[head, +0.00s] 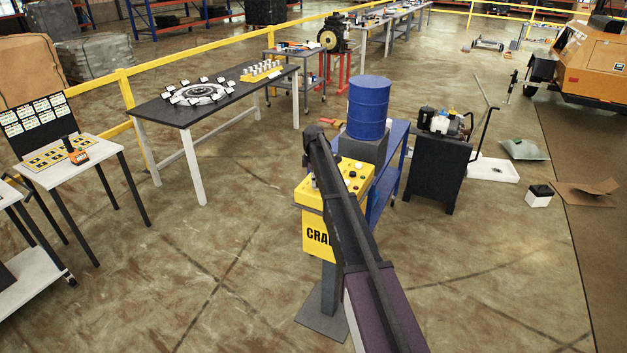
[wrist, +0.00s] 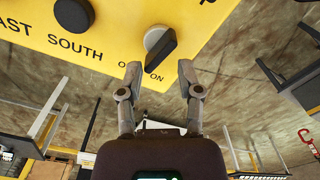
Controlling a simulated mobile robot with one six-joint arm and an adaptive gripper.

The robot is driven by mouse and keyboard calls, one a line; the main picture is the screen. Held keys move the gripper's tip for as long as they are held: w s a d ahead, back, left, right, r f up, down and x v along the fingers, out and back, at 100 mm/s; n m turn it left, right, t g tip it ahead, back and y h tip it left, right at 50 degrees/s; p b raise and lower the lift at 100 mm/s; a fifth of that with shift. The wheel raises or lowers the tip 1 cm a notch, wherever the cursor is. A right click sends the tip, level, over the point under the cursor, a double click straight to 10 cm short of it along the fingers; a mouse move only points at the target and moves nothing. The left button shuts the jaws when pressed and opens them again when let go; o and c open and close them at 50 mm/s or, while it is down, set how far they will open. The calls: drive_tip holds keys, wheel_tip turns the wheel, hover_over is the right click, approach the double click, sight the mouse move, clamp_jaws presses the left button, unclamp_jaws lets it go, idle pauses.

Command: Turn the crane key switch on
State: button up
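The yellow crane control box (head: 316,235) stands on a post in the head view, partly covered by my arm. Its yellow face (wrist: 215,18) fills the top of the wrist view. The key switch (wrist: 160,46) there is a black, slanted knob on a pale round base, with "ON" below it and a partly hidden "O…" label to its lower left. My gripper (wrist: 159,68) is open, its fingertips on either side of and just below the switch in the picture. Nothing is between the fingers, and I see no contact. The head view does not clearly show the gripper.
A black round button (wrist: 74,14) sits left of the switch above "SOUTH". A black-topped table (head: 215,105) is to the left. The floor in front is clear.

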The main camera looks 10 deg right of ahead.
drive_tip(key=shift+r+p, duration=6.05)
drive_tip(key=shift+r, duration=0.4)
drive_tip(key=s+f+m+b, duration=0.3)
drive_tip(key=s+f+b, duration=0.2)
drive_tip(key=s, duration=0.5)
drive_tip(key=s+f+m+b, duration=0.4)
drive_tip(key=s+f+b, duration=0.2)
drive_tip(key=s, duration=0.3)
drive_tip(key=s+f+m+b, duration=0.4)
drive_tip(key=s+f+b, duration=0.2)
drive_tip(key=s, duration=0.4)
drive_tip(key=shift+s+d, duration=0.25)
drive_tip(key=shift+s, duration=0.05)
